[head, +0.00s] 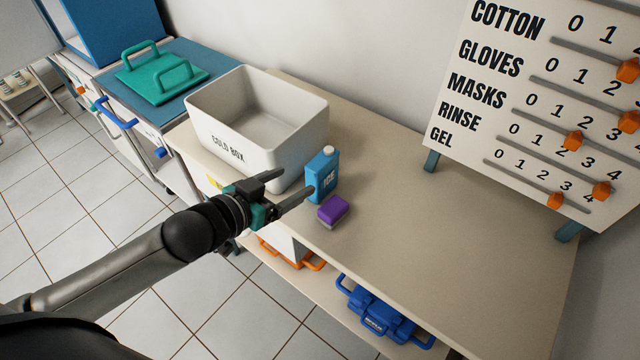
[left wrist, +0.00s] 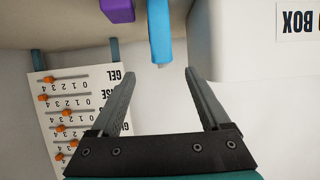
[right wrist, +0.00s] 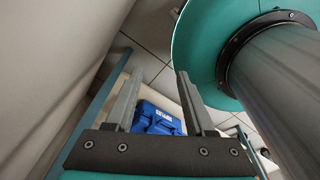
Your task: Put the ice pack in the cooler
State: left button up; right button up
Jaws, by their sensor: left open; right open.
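The ice pack (head: 322,174) is a blue bottle-like block with a white cap and the word ICE. It stands upright on the counter just right of the cooler. The cooler (head: 229,143) is a white open box marked COLD BOX, and it looks empty. My left gripper (head: 293,187) is open, with its fingers pointing toward the ice pack, close to it and in front of the cooler. In the left wrist view the ice pack (left wrist: 159,30) shows upside down beyond the open fingers, not between them. My right gripper (right wrist: 156,88) is open and empty, away from the counter top.
A purple block (head: 333,210) lies right beside the ice pack. A teal lid with handles (head: 162,78) lies on a blue-topped cart at left. A slider board (head: 540,100) stands at the back right. Blue cases (head: 378,312) sit on the lower shelf. The counter's right side is clear.

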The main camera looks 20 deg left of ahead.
aim_at(310, 171)
pick_arm(q)
jog(key=b+x, duration=0.1)
jog(key=x, duration=0.2)
jog(key=shift+w+f, duration=0.1)
jog(key=shift+w, duration=0.3)
jog(key=b+x, duration=0.1)
jog(key=x, duration=0.4)
jog(key=shift+w+f, duration=0.1)
jog(key=shift+w, duration=0.05)
jog(key=shift+w+d+f, duration=0.2)
jog(key=shift+w+d, duration=0.05)
jog(key=shift+w, duration=0.2)
jog(key=shift+b+x, duration=1)
jog(key=shift+x, duration=1.5)
pick_arm(e)
jog(key=f, duration=0.1)
jog(key=a+f, duration=0.1)
jog(key=f, duration=0.2)
jog(key=shift+s+a, duration=0.15)
jog(key=shift+s, duration=0.1)
pick_arm(q)
grip_shut()
